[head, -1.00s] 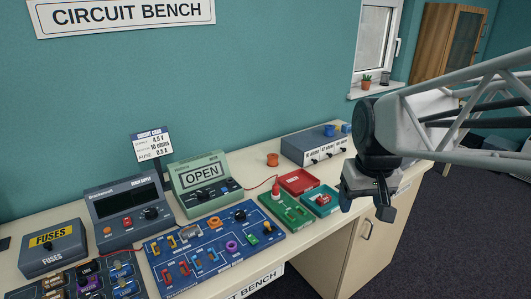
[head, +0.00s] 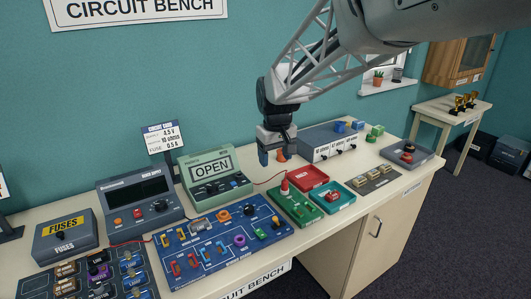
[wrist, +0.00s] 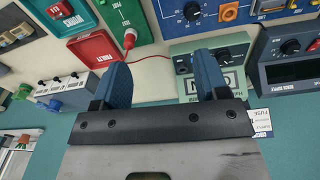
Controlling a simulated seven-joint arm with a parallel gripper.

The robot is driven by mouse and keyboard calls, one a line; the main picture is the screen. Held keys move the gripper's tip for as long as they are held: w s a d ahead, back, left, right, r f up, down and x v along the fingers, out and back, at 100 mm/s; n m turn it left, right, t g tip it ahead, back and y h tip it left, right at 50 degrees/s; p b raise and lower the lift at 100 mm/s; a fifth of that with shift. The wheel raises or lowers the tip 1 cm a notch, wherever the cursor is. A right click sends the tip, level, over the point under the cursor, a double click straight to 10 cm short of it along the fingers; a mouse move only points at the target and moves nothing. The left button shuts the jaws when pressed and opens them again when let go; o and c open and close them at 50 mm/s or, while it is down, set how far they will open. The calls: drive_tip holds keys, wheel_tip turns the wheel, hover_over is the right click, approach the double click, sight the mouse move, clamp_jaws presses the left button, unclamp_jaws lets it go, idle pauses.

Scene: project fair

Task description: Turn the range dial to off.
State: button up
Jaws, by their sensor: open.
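The green meter (head: 206,160) stands at the back of the bench, its display reading OPEN. Dark controls, including a round dial (head: 221,187), sit on its lower front; which setting the dial points to is too small to read. My gripper (head: 277,156) is open and empty, above the bench to the right of the meter and apart from it. In the wrist view the meter (wrist: 180,48) appears upside down behind the right finger, which hides part of its front and display. A grey bench supply (wrist: 290,75) with its own dark dial also shows there.
A blue circuit board (head: 205,262) lies in front of the meter. A green board with a red-tipped post (head: 285,189) and red (head: 307,177) and green trays stand at the right. A grey box with knobs (head: 322,146) is behind them. A red cable runs near the meter.

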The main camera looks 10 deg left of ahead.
drive_tip(key=w+a+f+n, duration=0.1)
drive_tip(key=w+a+f, duration=0.1)
drive_tip(key=a, duration=0.3)
drive_tip(key=w+a+f+n, duration=0.1)
drive_tip(key=w+a+f, duration=0.1)
drive_tip(key=a, duration=0.4)
drive_tip(key=n, duration=0.2)
hover_over(212, 186)
drive_tip(key=shift+g, duration=0.4)
wheel_tip(212, 186, down, 6)
drive_tip(key=shift+f, duration=0.15)
drive_tip(key=shift+f, duration=0.15)
drive_tip(key=shift+f, duration=3.7)
drive_tip(key=shift+c, duration=0.2)
drive_tip(key=c, duration=0.9)
